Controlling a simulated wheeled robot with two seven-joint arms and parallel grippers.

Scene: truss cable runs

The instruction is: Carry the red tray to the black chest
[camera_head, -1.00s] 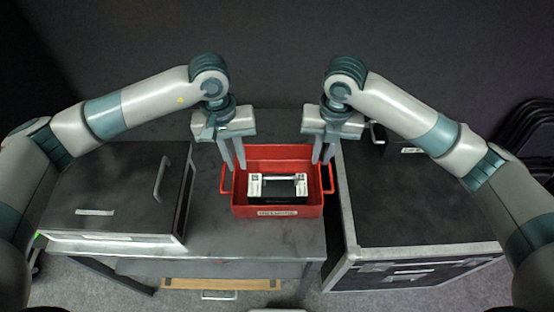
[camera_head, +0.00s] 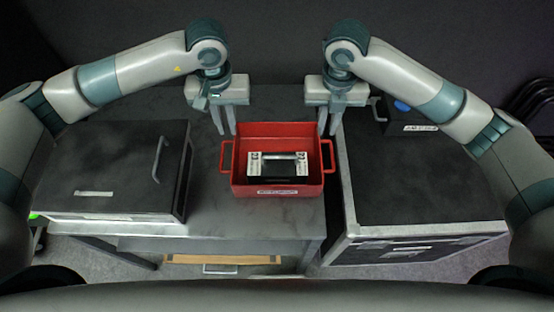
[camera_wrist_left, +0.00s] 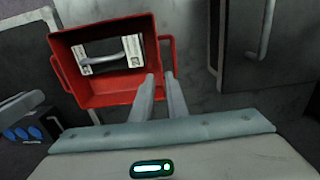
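The red tray (camera_head: 277,190) stands on the grey table (camera_head: 270,225), with a black-and-white item (camera_head: 278,165) lying in it. It has a side handle at its left (camera_head: 225,157) and right (camera_head: 328,155). My left gripper (camera_head: 226,133) is open and empty, beside the tray's far left corner, beyond the left handle. In the left wrist view its fingers (camera_wrist_left: 160,76) are apart, close to the tray (camera_wrist_left: 112,99) and its handle. My right gripper (camera_head: 328,132) is open, near the far right corner. The black chest (camera_head: 420,180) stands right of the table.
A black case (camera_head: 120,165) with a handle takes up the table's left part. The chest's middle top is clear. A dark wall is behind.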

